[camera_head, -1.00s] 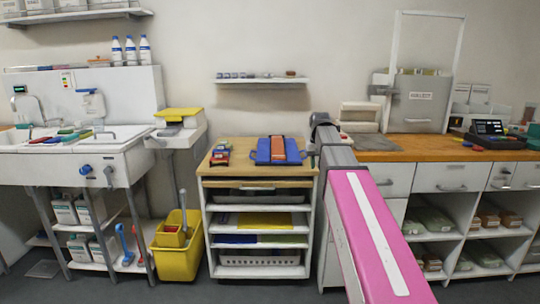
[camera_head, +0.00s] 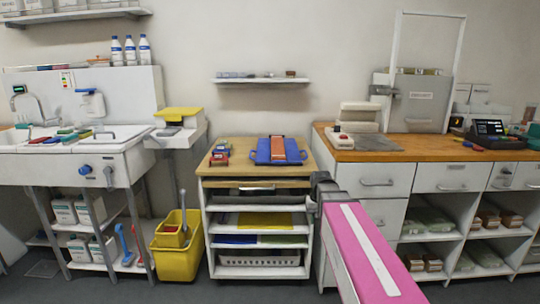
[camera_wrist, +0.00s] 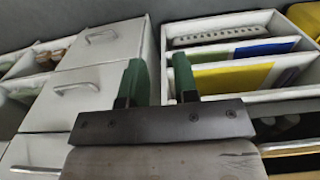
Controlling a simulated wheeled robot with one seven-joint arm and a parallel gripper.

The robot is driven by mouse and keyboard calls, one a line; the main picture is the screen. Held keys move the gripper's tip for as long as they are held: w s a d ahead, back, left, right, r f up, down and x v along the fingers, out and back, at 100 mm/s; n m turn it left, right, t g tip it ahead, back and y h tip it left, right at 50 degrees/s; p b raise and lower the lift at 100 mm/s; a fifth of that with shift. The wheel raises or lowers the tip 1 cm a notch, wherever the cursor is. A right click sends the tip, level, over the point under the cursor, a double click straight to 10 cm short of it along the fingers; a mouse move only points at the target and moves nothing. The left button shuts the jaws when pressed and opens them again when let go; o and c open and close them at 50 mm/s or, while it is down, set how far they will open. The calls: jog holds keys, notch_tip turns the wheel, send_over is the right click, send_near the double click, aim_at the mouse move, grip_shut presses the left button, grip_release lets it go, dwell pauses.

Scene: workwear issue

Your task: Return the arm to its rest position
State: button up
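My pink arm (camera_head: 372,258) reaches in from the bottom right of the head view. My gripper (camera_head: 322,182) is at its far end, low in front of the gap between the wooden-topped shelf cart and the drawer counter. In the wrist view my gripper (camera_wrist: 160,78) shows two green fingers standing apart with nothing between them. It holds nothing. The fingertips are hard to make out in the head view.
The shelf cart (camera_head: 206,183) carries a blue tray (camera_head: 262,152) with an orange strip. The counter (camera_head: 425,147) with drawers stands to the right. A yellow bucket (camera_head: 176,262) and a sink (camera_head: 70,150) are at left. The floor in front is clear.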

jog(key=s+f, duration=1.2)
jog(key=f, duration=0.1)
